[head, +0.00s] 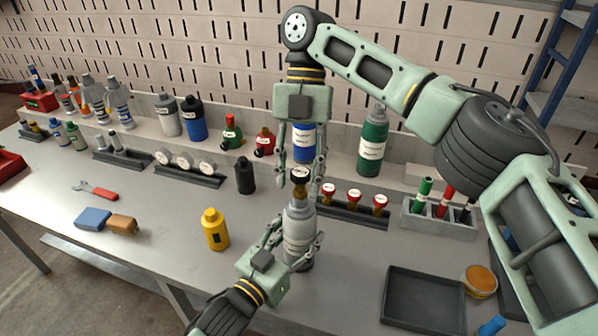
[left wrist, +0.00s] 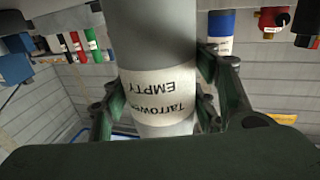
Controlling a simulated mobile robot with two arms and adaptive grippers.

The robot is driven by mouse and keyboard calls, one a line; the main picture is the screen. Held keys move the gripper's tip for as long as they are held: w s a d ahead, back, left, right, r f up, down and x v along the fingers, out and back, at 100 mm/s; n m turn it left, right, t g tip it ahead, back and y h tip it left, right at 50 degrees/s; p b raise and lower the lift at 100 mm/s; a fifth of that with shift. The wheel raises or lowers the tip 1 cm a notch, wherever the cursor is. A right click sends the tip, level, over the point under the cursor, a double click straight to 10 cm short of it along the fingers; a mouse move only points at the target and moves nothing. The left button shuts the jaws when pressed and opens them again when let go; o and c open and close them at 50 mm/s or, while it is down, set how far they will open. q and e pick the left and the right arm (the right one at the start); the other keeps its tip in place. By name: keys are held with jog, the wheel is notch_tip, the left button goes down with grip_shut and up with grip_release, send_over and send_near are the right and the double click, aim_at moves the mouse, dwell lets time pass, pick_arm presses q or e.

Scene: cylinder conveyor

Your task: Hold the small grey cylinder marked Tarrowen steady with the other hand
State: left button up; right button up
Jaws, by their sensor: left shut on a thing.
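The small grey cylinder (head: 298,232) stands upright near the front middle of the bench. Its white label in the left wrist view (left wrist: 158,97) reads Tarrowen and Empty, upside down. My left gripper (head: 291,244) comes from the lower left and is shut on the cylinder's body, with fingers on both sides. A black-topped valve (head: 300,173) with a brass lower part sits at the cylinder's top. My right gripper (head: 300,182) points down from above, its fingers apart on either side of this valve. I see small gaps between the fingers and the valve.
A rack with red-topped valves (head: 354,197) lies behind to the right. A dark tray (head: 424,302) is at front right. Several cylinders line the back. The front-left bench is mostly clear.

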jog(key=shift+m+y, duration=0.5)
jog(key=shift+m, duration=0.7)
jog(key=m+t+y, duration=0.1)
jog(key=m, duration=0.3)
jog(key=shift+m+t+y, duration=0.3)
jog(key=shift+m+t, duration=0.1)
jog(key=shift+m, duration=0.6)
jog(key=m+t, duration=0.1)
jog(key=m, duration=0.1)
jog(key=m+y, duration=0.1)
jog(key=m, duration=0.2)
jog(key=shift+t, duration=0.4)
jog(key=shift+m, duration=0.5)
jog(key=shift+t, duration=0.3)
